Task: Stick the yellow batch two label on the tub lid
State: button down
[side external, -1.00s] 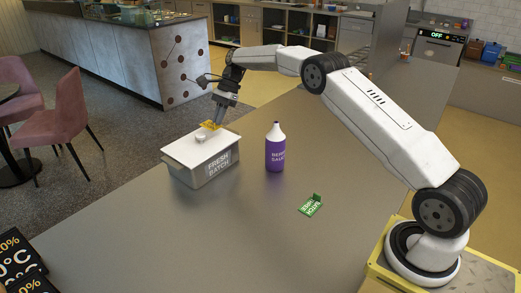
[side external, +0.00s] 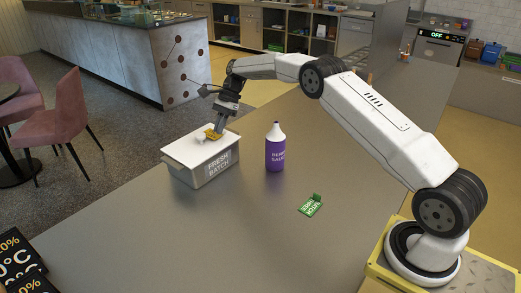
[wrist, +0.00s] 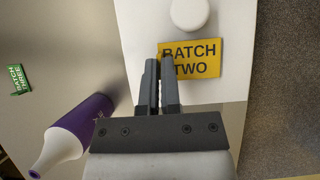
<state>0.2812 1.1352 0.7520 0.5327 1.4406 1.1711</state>
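The yellow BATCH TWO label (wrist: 196,62) lies at the tub lid (wrist: 212,92), just below the round white knob (wrist: 182,14) in the wrist view. My gripper (wrist: 159,62) is nearly closed at the label's left edge and appears to pinch its tab; the pinched part is hidden by the fingers. In the side view, my gripper (side external: 217,127) points down over the lid (side external: 185,152), with the label (side external: 211,136) at its tips. I cannot tell whether the label touches the lid. The white FRESH BATCH tub (side external: 205,172) stands on the counter with the lid on.
A purple sauce bottle (side external: 275,152) with a white nozzle stands right of the tub. A green label (side external: 311,205) with an upright tab lies on the counter nearer the front. The counter (side external: 210,240) in front of the tub is clear.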

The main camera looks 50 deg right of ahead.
jog(key=shift+f, duration=0.6)
dwell(1.1)
jog(key=c, duration=0.7)
grip_release()
jog(key=shift+c, duration=0.2)
jog(key=shift+r, duration=0.1)
jog(key=shift+r, duration=0.1)
jog(key=v, duration=0.7)
jog(key=shift+d+r, duration=0.25)
jog(key=shift+a, duration=0.15)
